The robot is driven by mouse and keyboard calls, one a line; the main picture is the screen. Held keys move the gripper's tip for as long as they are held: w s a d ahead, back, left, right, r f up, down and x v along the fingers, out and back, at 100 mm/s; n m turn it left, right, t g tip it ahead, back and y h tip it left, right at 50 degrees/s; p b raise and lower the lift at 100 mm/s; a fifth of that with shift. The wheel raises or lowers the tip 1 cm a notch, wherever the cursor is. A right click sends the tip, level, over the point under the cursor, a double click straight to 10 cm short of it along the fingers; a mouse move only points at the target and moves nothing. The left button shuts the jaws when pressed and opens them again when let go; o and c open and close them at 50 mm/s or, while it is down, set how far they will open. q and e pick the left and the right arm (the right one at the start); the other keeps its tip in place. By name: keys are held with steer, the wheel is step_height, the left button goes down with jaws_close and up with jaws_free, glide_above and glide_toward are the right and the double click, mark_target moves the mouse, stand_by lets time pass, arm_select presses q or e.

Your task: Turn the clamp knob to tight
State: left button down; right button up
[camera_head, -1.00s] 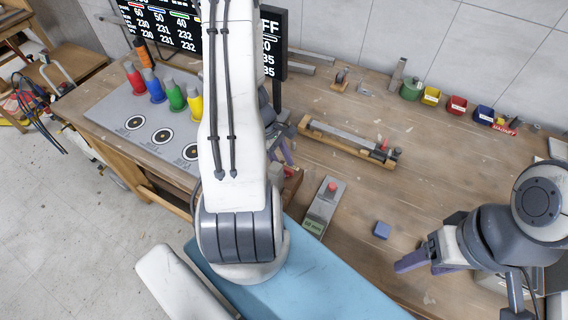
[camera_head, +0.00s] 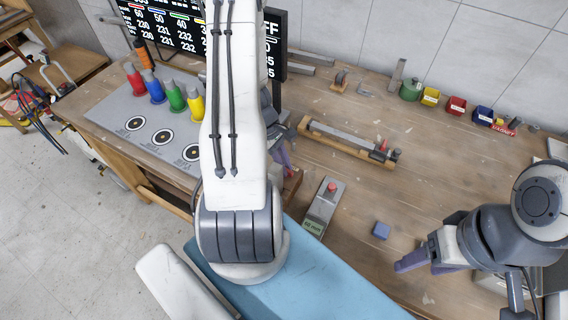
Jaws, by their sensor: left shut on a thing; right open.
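My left gripper (camera_head: 281,157) is low over the bench, just right of my white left forearm. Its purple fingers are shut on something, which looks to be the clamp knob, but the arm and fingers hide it. A reddish-brown wooden piece (camera_head: 293,184), perhaps part of the clamp, shows just below the fingers. I cannot read the knob's angle or any tight mark. My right gripper (camera_head: 425,262) is open and empty over the right front of the bench.
A grey box with a red button (camera_head: 328,200) and small display stands right of the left gripper. A wooden fixture with a metal bar (camera_head: 345,141) lies behind it. A blue surface (camera_head: 310,285) is in front.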

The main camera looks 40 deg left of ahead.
arm_select(q)
steer(key=m+g+p, duration=0.1)
steer(key=m, duration=0.2)
steer(key=shift+w+r, duration=0.1)
steer(key=m+g, duration=0.1)
steer(key=m, duration=0.3)
steer(key=shift+w+g, duration=0.1)
steer(key=shift+g, duration=0.2)
steer(key=m+y, duration=0.1)
steer(key=m, duration=0.1)
steer(key=m+g, duration=0.1)
steer(key=m, duration=0.2)
steer(key=shift+w+d+g+y, duration=0.1)
steer(key=shift+g+y, duration=0.2)
steer(key=shift+y, duration=0.1)
steer(key=m+y, duration=0.1)
steer(key=m, duration=0.3)
steer(key=shift+d+m+g, duration=0.1)
steer(key=shift+m+g, duration=0.2)
steer(key=shift+g, duration=0.1)
steer(key=shift+m+y, duration=0.3)
steer(key=c, duration=0.9)
jaws_free()
steer(key=shift+o, duration=0.2)
